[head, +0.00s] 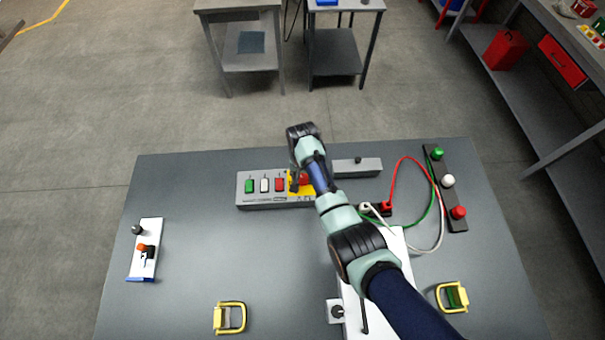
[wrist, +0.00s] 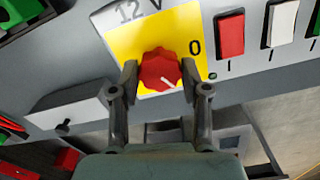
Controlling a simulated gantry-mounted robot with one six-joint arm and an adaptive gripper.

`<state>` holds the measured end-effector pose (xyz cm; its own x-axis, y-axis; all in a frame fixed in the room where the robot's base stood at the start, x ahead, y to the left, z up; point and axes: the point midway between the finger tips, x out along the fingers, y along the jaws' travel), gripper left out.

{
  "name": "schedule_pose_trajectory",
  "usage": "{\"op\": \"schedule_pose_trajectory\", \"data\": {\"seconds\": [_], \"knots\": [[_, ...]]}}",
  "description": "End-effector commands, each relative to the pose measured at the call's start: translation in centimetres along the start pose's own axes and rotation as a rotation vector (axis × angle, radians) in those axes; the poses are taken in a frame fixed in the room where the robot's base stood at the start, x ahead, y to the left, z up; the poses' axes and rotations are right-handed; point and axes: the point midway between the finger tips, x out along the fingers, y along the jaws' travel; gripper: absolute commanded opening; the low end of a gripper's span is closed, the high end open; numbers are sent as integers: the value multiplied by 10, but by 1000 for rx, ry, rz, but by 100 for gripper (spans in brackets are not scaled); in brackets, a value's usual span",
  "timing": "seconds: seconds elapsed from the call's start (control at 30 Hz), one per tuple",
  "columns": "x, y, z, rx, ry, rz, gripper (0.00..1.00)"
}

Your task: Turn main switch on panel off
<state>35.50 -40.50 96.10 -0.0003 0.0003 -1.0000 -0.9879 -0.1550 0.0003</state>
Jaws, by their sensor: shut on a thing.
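The grey panel (head: 244,200) stands near the back of the table. Its main switch is a red scalloped knob (wrist: 158,68) on a yellow plate (wrist: 127,47) marked "0", beside the print "12 V". A short white line on the knob points to the lower right in the wrist view, not straight at the "0". My gripper (wrist: 161,80) is shut on the knob, one finger on each side. In the head view my gripper (head: 299,182) and arm partly hide the knob and plate.
Red (head: 279,184), white (head: 264,185) and green (head: 249,186) rocker switches sit beside the plate. Red, green and white cables (head: 434,215) lie to the right, near a strip with coloured knobs (head: 447,181). A small switch box (head: 146,248) lies at left. The front left table is mostly clear.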

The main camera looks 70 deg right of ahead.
Motion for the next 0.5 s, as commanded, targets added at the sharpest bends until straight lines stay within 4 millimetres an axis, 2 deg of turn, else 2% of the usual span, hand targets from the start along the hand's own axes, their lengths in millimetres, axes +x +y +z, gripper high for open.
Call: {"op": "schedule_pose_trajectory", "data": {"seconds": [0.5], "knots": [[-2,0,0,-489,0,0,11]]}}
